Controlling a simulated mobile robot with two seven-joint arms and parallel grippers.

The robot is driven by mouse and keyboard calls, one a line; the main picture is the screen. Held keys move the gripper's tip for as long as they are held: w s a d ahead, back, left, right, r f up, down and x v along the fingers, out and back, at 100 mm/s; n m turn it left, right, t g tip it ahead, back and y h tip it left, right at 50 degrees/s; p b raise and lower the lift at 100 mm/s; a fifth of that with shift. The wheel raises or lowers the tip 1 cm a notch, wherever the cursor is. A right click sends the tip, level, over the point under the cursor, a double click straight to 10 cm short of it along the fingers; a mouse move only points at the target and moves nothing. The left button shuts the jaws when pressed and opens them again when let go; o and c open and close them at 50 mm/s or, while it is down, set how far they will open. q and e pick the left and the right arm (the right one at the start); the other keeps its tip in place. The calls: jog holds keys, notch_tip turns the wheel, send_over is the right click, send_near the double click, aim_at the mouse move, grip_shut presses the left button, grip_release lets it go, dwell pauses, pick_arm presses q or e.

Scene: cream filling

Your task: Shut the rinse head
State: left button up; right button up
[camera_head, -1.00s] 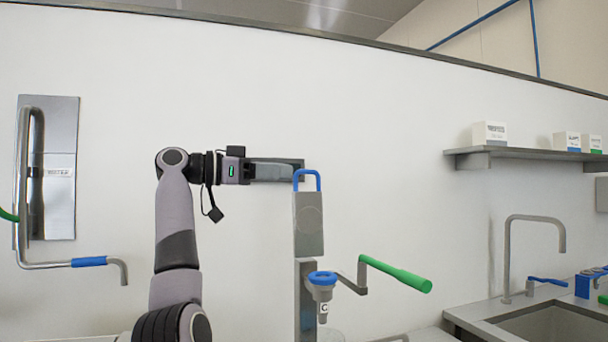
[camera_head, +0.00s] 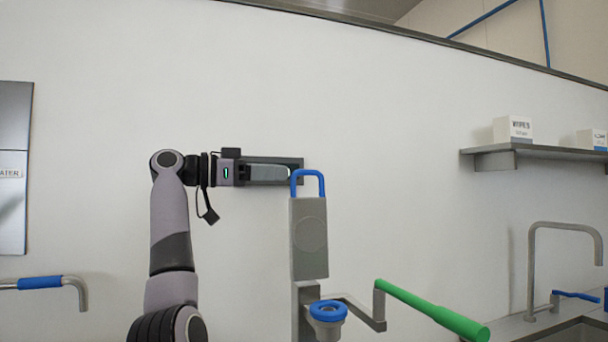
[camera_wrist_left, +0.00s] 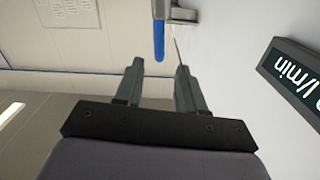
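The rinse head appears to be the grey upright head (camera_head: 309,240) with a blue loop handle (camera_head: 308,173) on top, in the middle of the head view. It stands upright on a grey column. My left gripper (camera_head: 288,174) comes in from the left at loop height, its tips beside the loop in the picture. In the left wrist view my gripper (camera_wrist_left: 156,85) is open and empty. The blue loop (camera_wrist_left: 158,35) shows edge-on beyond the gap between the fingers, apart from them. My right gripper is not in view.
A blue-ringed nozzle (camera_head: 328,310) and a green crank handle (camera_head: 432,310) are below the head. A dark l/min display (camera_wrist_left: 291,75) is on the wall beside my gripper. A blue-gripped pipe (camera_head: 39,282) is left. A shelf (camera_head: 540,152) and tap (camera_head: 565,228) are right.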

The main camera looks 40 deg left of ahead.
aim_at(305, 173)
pick_arm(q)
jog(key=p+x, duration=0.2)
jog(key=x, duration=0.4)
jog(key=shift+w+d+r, duration=0.1)
jog(key=shift+w+d, duration=0.25)
jog(key=shift+w, duration=0.15)
grip_shut()
